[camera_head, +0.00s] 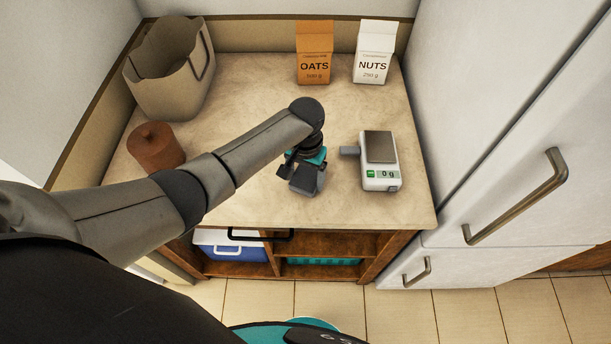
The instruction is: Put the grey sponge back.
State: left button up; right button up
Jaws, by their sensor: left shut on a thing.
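My left gripper (306,184) reaches in from the left and points down over the middle of the worktop. It is shut on a dark grey block, which I take to be the grey sponge (309,178). The fingers and wrist hide part of the sponge, and I cannot tell whether it touches the worktop. My right gripper is not in view.
A kitchen scale (392,176) stands right of the gripper, with a small grey block (350,151) at its left side. A brown canister (155,146), paper bag (172,80), oats box (314,66) and nuts box (374,66) stand around.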

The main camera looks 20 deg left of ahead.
aim_at(306, 179)
pick_arm(q)
jog(key=o, duration=1.2)
jog(key=shift+c, duration=0.2)
notch_tip(306, 179, up, 12)
jog(key=p, duration=0.2)
jog(key=shift+p, duration=0.3)
